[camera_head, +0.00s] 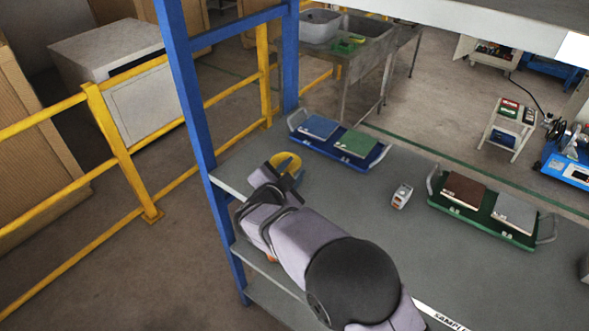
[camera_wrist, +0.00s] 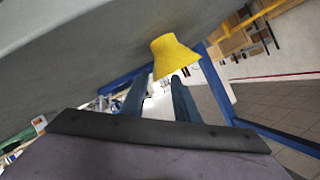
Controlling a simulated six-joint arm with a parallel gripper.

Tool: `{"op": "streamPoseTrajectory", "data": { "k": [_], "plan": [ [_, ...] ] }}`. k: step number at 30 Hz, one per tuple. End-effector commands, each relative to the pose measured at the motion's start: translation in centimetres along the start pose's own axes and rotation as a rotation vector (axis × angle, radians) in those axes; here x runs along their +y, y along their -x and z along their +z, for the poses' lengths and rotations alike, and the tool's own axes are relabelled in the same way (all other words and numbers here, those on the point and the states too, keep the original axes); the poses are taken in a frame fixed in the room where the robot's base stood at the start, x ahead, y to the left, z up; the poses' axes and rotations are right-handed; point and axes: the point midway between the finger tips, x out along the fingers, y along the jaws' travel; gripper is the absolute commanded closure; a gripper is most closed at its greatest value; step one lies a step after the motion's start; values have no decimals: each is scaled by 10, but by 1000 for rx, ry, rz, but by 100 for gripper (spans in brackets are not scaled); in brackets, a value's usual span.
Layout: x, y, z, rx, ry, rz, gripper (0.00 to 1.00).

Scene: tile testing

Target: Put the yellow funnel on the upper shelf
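The yellow funnel (camera_head: 291,160) is at the left end of the grey shelf surface (camera_head: 330,195) in the head view, partly hidden by my gripper. My gripper (camera_head: 278,172) is right beside it. In the wrist view the funnel (camera_wrist: 172,55) shows whole, just beyond the fingertips and nearer the right finger. My gripper (camera_wrist: 157,82) has its two fingers apart, with background visible between them. I cannot tell whether a finger touches the funnel. A pale, higher shelf board (camera_head: 480,14) crosses the top right of the head view.
A blue tray (camera_head: 338,148) with two tiles stands behind the funnel, and a green tray (camera_head: 485,215) with two tiles is to the right. A small white device (camera_head: 402,196) lies between them. A blue upright (camera_head: 185,90) stands close left of my gripper.

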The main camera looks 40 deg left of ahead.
Motion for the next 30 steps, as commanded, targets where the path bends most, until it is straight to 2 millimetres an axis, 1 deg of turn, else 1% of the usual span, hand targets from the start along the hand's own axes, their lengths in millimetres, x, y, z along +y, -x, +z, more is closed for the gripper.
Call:
{"op": "streamPoseTrajectory", "data": {
  "k": [9, 15, 21, 30],
  "plan": [
    [0, 56, 2, -1, -1, -4, 72],
    [0, 86, 1, -1, -2, -2, 72],
    [1, 101, 1, 0, -1, 0, 72],
    [1, 104, 0, 0, 0, 1, 72]
  ]
}}
